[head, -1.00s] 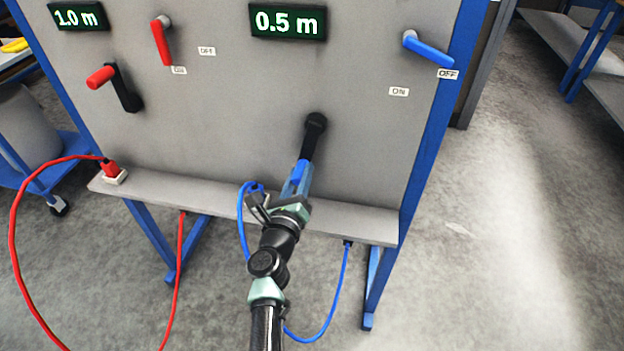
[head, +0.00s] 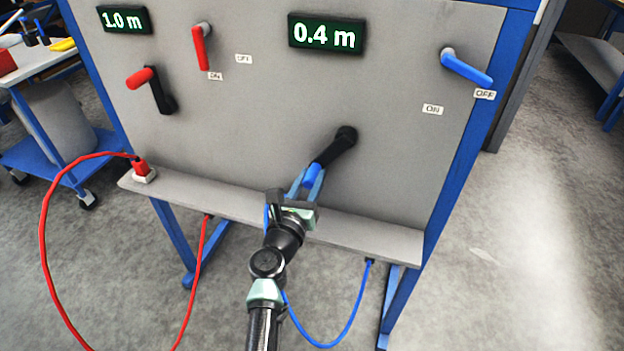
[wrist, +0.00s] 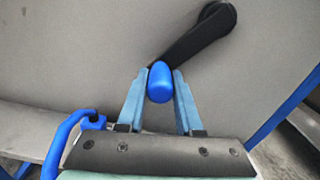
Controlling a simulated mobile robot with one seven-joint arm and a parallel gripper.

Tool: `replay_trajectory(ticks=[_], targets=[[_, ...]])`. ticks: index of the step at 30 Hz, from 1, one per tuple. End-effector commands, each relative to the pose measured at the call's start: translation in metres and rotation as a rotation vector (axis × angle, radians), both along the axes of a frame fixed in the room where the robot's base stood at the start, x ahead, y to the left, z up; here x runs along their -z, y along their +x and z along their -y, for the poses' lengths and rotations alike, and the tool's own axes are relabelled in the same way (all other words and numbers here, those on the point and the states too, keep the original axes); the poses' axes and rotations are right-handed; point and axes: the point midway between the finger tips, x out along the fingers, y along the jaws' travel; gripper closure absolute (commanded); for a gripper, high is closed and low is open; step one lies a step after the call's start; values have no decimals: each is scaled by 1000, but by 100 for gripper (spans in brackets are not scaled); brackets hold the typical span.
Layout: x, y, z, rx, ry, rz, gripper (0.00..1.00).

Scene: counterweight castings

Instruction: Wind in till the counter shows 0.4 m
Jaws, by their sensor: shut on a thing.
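The right counter (head: 326,34) on the grey panel reads 0.4 m. Below it is a black crank arm (head: 335,148) with a blue handle (head: 312,176). The crank arm points down and to the left from its hub. My gripper (head: 308,184) is shut on the blue handle. In the wrist view the blue handle (wrist: 160,82) sits between the two blue fingers of my gripper (wrist: 160,88), and the black crank arm (wrist: 195,40) runs up and right from it. The blue lever (head: 466,67) at the upper right points to its OFF label (head: 485,94).
The left counter (head: 124,20) reads 1.0 m, above a red-handled crank (head: 140,78) and a red lever (head: 202,48) pointing down to its label. A red plug (head: 141,167) with a red cable sits on the ledge (head: 370,233). A blue cable (head: 352,320) hangs below the ledge.

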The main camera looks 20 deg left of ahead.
Motion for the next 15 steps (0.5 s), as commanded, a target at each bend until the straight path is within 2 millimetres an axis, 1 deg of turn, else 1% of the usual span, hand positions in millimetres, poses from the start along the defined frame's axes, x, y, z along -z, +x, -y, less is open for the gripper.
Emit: replay_trajectory(ticks=[5, 6, 10, 11, 15], targets=[[-2, 0, -2, -4, -1, 2, 100], [-2, 0, -2, -3, -1, 3, 62], [-2, 0, -1, -3, -1, 3, 39], [-1, 0, -1, -2, -2, 3, 35], [-1, 0, -1, -1, -2, 2, 35]])
